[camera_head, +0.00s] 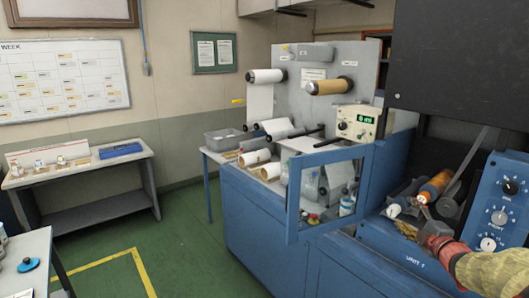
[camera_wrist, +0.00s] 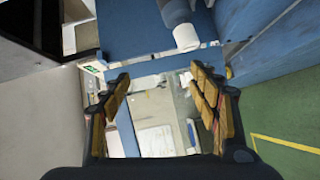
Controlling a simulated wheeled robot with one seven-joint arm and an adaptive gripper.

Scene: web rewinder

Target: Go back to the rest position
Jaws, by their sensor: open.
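My gripper (camera_wrist: 160,78) shows in the wrist view with its two yellow-padded fingers spread wide apart and nothing held between them. In the head view my gripper (camera_head: 428,218) is at the lower right, in front of the blue machine's open bay, close below an orange roll (camera_head: 436,184). My arm comes in from the lower right corner. From this view I cannot tell whether the fingers touch anything in the bay. In the wrist view a white roll (camera_wrist: 186,37) lies beyond the fingertips.
A blue-framed clear door (camera_head: 329,190) stands out left of the bay. A control panel with knobs (camera_head: 499,210) is close on the right. A dark cover (camera_head: 455,65) hangs above. Green floor (camera_head: 195,250) is free at the left, before a side table (camera_head: 85,205).

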